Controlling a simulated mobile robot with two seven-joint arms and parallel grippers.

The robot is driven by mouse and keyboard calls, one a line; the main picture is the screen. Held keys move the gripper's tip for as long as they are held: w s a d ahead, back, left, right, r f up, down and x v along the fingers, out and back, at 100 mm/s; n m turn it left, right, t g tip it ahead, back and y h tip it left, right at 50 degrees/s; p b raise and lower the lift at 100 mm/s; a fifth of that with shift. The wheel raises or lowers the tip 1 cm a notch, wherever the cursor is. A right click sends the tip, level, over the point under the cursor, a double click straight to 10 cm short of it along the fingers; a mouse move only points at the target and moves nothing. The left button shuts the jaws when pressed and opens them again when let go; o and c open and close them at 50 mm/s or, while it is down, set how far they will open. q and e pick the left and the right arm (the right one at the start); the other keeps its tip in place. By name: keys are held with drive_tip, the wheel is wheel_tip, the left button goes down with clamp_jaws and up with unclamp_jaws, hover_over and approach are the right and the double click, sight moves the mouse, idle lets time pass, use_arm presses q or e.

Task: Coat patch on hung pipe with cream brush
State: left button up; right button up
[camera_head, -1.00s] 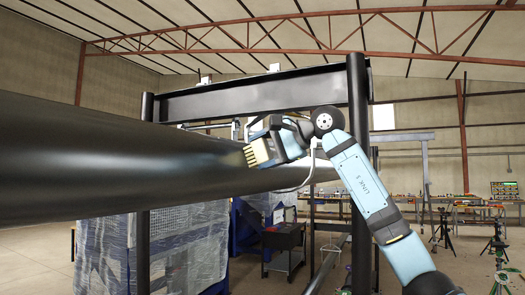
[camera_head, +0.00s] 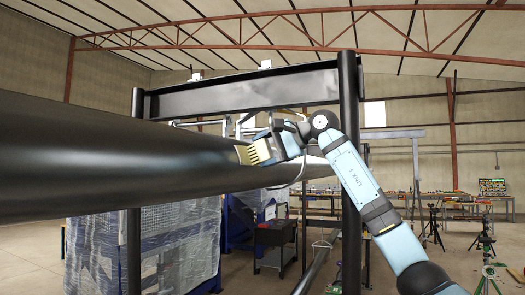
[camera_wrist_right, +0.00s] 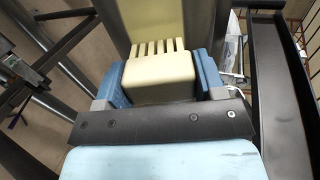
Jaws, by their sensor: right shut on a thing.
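The hung pipe (camera_head: 110,160) is a thick, dark, glossy cylinder running across the head view from the left. My right gripper (camera_head: 281,146) is shut on the cream brush (camera_head: 262,151), whose slotted end faces the pipe's side. In the right wrist view the cream brush (camera_wrist_right: 160,82) sits between the blue fingers of the right gripper (camera_wrist_right: 162,84). A pale cream area (camera_wrist_right: 155,18) shows on the pipe just beyond the slots; I cannot tell whether it is bare patch or coating. Brush and pipe look very close; contact is unclear. My left gripper is out of view.
A black frame with a crossbeam (camera_head: 240,94) and a right post (camera_head: 349,170) stands around the pipe, close to my right arm. Wrapped pallets (camera_head: 180,245) and a dark cart (camera_head: 274,246) stand below. Tripods (camera_head: 486,245) and a cluttered bench are at the right.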

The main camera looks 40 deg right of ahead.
drive_tip(key=w+d, duration=0.3)
drive_tip(key=d, duration=0.3)
drive_tip(key=shift+w+d, duration=0.15)
idle(0.5)
drive_tip(key=v, duration=0.8)
idle(0.5)
idle(0.5)
